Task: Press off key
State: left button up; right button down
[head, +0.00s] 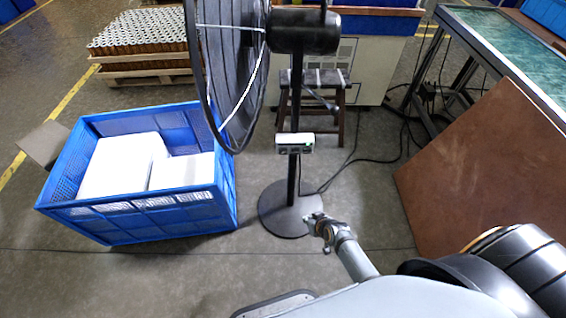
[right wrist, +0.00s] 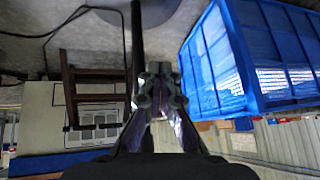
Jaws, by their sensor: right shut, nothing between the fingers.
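A black standing fan (head: 232,70) stands on a pole with a round base. On the pole is a small white control box (head: 295,143) with dark keys; which one is the off key is too small to tell. My right gripper (head: 312,218) is shut and empty, below the control box in the head view and in front of the pole's base. In the right wrist view the shut fingers (right wrist: 158,75) show in the middle with the dark pole (right wrist: 136,40) beside them. The control box cannot be made out there. My left gripper is not in view.
A blue crate (head: 140,224) with white boxes stands left of the fan. A wooden stool (head: 338,100) is behind the pole, with cables on the floor. A brown board (head: 470,165) leans at the right.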

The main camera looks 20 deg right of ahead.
aim_at(283, 152)
pick_arm(q)
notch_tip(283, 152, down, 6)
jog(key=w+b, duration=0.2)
jog(key=b, duration=0.3)
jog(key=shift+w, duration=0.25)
pick_arm(e)
jog(key=w+a+r+t+y, duration=0.1)
jog(key=w+a+r+t, duration=0.1)
jog(key=w+r, duration=0.3)
jog(key=w+a+r+n+t+y, duration=0.1)
jog(key=w+r, duration=0.4)
jog(key=r, duration=0.5)
jog(key=a+t+y, duration=0.1)
jog(key=a, duration=0.1)
jog(key=shift+w+a+r, duration=0.15)
jog(key=shift+a+r, duration=0.1)
jog(key=shift+a, duration=0.15)
pick_arm(q)
jog(key=shift+b, duration=0.3)
pick_arm(e)
jog(key=shift+w, duration=0.1)
